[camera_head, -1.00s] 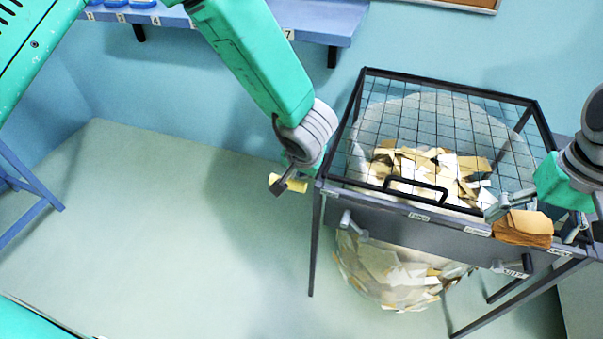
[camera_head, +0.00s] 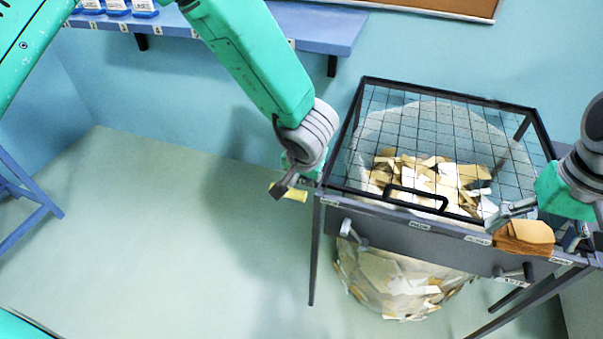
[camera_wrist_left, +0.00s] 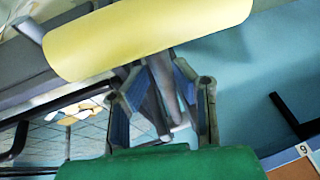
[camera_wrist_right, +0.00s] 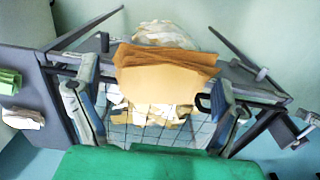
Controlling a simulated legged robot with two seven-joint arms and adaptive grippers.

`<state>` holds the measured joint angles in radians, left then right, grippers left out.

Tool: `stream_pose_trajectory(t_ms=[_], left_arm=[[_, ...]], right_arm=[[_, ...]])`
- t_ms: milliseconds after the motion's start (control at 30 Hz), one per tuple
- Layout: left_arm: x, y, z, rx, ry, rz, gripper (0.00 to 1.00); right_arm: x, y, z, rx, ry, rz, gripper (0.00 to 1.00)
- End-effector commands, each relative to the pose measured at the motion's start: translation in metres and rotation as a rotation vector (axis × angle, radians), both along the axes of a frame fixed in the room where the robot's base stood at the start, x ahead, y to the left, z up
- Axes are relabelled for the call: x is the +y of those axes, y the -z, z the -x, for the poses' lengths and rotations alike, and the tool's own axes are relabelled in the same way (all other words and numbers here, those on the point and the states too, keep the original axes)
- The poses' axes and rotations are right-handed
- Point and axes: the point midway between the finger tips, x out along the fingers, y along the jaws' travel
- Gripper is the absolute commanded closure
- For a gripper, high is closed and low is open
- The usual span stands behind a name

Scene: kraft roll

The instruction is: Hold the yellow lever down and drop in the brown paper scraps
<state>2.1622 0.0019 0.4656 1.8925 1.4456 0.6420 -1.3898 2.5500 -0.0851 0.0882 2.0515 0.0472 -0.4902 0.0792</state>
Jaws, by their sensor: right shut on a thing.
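The yellow lever (camera_head: 293,193) is at the left front corner of the dark stand. It fills the top of the left wrist view (camera_wrist_left: 150,35). My left gripper (camera_head: 277,192) is at the lever; its fingers look drawn together behind the yellow grip, with the tips partly hidden. I cannot tell if they touch it. My right gripper (camera_wrist_right: 150,85) is shut on a stack of brown paper scraps (camera_wrist_right: 165,70), held between its fingers. In the head view the stack (camera_head: 524,236) is at the front right edge of the stand.
A black wire-mesh lid (camera_head: 440,150) with a black handle (camera_head: 416,197) covers the stand. Under it a pale round drum (camera_head: 400,285) contains tan and white scraps. Grey knobs stick out in front.

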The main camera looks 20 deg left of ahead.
Motion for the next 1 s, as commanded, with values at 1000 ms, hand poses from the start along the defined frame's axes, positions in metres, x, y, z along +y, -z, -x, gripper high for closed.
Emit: stream_pose_trajectory(t_ms=[1000], left_arm=[[-0.023, -0.108, 0.045, 0.002, 0.0, -0.001, 0.77]], right_arm=[[0.0, 0.0, 0.0, 0.001, 0.0, 0.0, 0.38]])
